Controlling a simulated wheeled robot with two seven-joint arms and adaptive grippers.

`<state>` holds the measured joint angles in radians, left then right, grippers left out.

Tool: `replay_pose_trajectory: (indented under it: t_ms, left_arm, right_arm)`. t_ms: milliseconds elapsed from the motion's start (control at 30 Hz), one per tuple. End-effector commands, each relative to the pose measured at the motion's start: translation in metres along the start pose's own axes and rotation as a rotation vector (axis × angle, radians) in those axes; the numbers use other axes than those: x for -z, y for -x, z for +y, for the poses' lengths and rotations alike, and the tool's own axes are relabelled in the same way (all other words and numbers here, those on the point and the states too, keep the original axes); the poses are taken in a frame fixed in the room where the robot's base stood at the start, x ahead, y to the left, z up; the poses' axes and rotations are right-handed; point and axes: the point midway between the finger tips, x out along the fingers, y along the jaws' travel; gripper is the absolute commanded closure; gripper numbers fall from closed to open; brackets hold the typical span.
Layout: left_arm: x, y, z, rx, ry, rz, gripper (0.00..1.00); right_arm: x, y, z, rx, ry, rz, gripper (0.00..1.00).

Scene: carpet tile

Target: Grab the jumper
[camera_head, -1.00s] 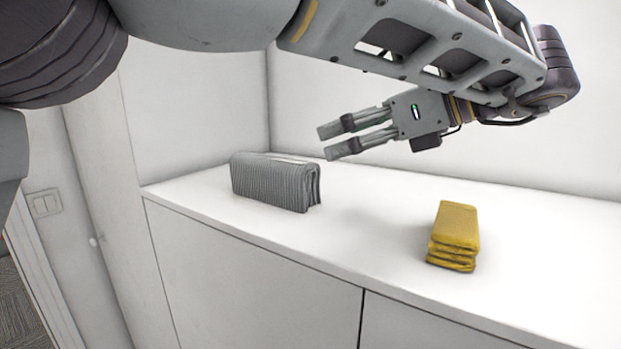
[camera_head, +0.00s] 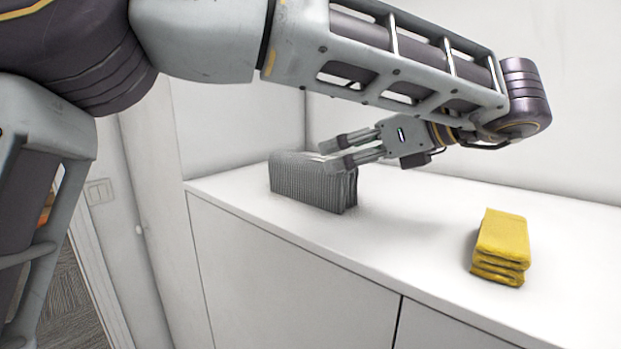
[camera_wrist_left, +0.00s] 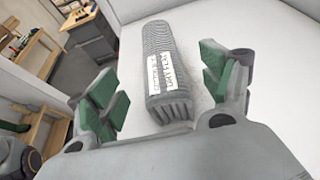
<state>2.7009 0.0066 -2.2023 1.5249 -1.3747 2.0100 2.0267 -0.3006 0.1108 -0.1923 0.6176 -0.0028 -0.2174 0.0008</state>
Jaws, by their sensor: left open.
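The jumper is a grey ribbed folded bundle (camera_head: 310,186) standing on the white cabinet top. In the left wrist view the grey bundle (camera_wrist_left: 158,55) has a white label with printed text that I cannot read clearly. My left gripper (camera_head: 330,155) reaches in from the right, at the upper right end of the bundle. In the left wrist view its green-padded fingers (camera_wrist_left: 165,95) are spread wide, with the bundle lying between and beyond them. The gripper is open and empty. I cannot tell whether a finger touches the cloth. My right gripper is not in view.
A yellow folded cloth (camera_head: 501,246) lies on the cabinet top (camera_head: 410,225) to the right. White walls stand behind and to the left. The top between the two cloths is clear. The wrist view shows a wooden bench (camera_wrist_left: 60,120) and a desk (camera_wrist_left: 85,40) beyond the cabinet edge.

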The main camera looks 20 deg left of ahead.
Motion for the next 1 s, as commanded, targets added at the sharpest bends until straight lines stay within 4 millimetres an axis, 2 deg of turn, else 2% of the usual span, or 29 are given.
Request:
replay_pose_trajectory:
  t_ms: [467, 767, 1000]
  left_arm:
    - [0.0, -0.004, 0.0, -0.001, -0.001, 0.0, 0.2]
    - [-0.002, -0.025, 0.001, -0.002, -0.001, 0.003, 0.2]
    - [-0.002, -0.045, 0.001, -0.001, -0.001, 0.001, 0.2]
  right_arm:
    - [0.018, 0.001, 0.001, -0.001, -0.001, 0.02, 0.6]
    - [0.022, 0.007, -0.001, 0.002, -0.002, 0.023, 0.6]
    - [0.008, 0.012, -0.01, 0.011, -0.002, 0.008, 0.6]
